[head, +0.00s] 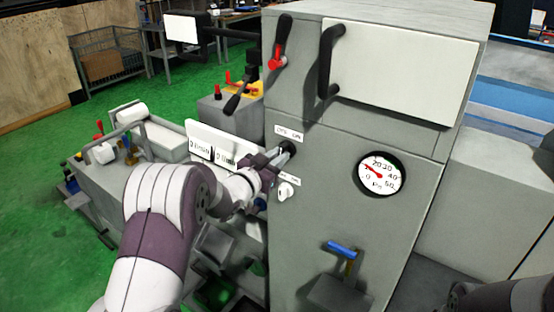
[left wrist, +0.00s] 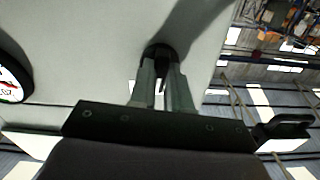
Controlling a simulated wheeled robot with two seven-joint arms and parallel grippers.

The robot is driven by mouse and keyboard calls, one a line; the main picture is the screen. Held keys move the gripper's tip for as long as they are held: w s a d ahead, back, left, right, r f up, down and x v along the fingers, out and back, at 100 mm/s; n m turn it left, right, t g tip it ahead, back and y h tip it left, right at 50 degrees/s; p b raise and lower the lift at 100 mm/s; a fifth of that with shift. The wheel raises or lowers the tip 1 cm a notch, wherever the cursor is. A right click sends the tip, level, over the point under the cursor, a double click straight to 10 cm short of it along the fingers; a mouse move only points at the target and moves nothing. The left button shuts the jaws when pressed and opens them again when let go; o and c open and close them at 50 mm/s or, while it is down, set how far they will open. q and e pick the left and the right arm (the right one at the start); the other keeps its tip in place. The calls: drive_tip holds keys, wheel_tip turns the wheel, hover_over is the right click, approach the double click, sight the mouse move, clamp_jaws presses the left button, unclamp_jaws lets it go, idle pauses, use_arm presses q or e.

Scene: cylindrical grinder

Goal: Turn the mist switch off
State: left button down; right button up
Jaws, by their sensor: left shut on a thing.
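A black rotary switch (head: 288,148) sits on the front of the grey machine cabinet, near its left edge, below a small label plate (head: 289,134). The lettering is too small to read surely. My left gripper (head: 278,155) reaches it from the left, with its fingers closed about the knob. In the left wrist view the two grey fingers (left wrist: 162,85) stand on either side of the dark knob (left wrist: 159,51), against the panel. The fingers partly hide the knob, and its pointing direction cannot be told. At the lower right the dark end of my right arm shows, its fingers not clear.
A white knob (head: 286,190) sits just below my left gripper, under another label. A pressure gauge (head: 381,174) is to the right, and a blue-handled valve (head: 342,249) lower down. A red-and-black lever (head: 280,45) and a black door handle (head: 328,62) stick out above.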

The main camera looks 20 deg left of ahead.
use_arm(q)
drive_tip(key=shift+r+n, duration=0.15)
drive_tip(key=shift+n, duration=0.45)
drive_tip(key=shift+r, duration=0.1)
drive_tip(key=c, duration=1.1)
unclamp_jaws()
drive_tip(key=shift+f, duration=0.2)
drive_tip(key=b+v, duration=0.5)
drive_tip(key=v, duration=0.7)
drive_tip(key=shift+s+a+r, duration=0.1)
drive_tip(key=shift+s, duration=0.15)
